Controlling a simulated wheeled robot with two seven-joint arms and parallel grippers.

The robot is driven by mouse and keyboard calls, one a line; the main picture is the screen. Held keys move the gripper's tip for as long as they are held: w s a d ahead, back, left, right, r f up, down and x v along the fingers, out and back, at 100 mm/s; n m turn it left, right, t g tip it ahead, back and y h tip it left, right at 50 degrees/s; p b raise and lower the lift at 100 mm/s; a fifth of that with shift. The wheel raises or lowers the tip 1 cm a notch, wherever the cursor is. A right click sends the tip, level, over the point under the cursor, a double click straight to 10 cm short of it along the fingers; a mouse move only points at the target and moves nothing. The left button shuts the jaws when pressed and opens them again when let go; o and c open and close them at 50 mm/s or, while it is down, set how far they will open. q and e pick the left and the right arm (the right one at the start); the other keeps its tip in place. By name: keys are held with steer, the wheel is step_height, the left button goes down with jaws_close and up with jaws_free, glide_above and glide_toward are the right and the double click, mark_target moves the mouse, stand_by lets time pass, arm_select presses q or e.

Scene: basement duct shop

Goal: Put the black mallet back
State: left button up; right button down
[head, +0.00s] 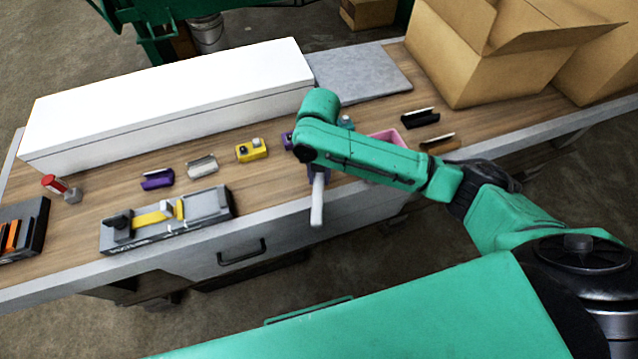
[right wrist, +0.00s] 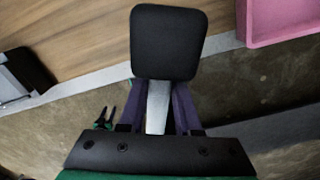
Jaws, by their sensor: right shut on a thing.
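My right gripper (head: 318,174) is above the front edge of the workbench, below its green arm. Its purple fingers are shut on the pale grey handle of the black mallet (right wrist: 168,42). In the right wrist view the black, rounded-square head is just beyond the fingers, with bench and floor behind it. In the head view only the pale handle (head: 317,204) clearly shows, pointing down past the bench edge; my arm hides the head. I cannot tell which spot on the bench is the mallet's own. My left gripper is not in view.
On the bench (head: 520,128) are a pink tray (head: 388,138), partly behind my arm, and small purple (head: 157,179), white (head: 202,166), yellow (head: 252,150) and black (head: 420,118) pieces. A long white box (head: 165,105) and cardboard boxes (head: 490,65) stand behind. A grey fixture (head: 205,207) lies at the front.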

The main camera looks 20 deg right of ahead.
mark_target(318, 175)
step_height(318, 175, down, 4)
steer(key=shift+f, duration=0.55)
steer(key=shift+f, duration=0.1)
steer(key=c, duration=0.6)
jaws_free()
step_height(318, 175, up, 12)
steer(key=shift+r+b, duration=0.15)
steer(key=shift+b, duration=0.2)
steer(key=shift+a, duration=0.1)
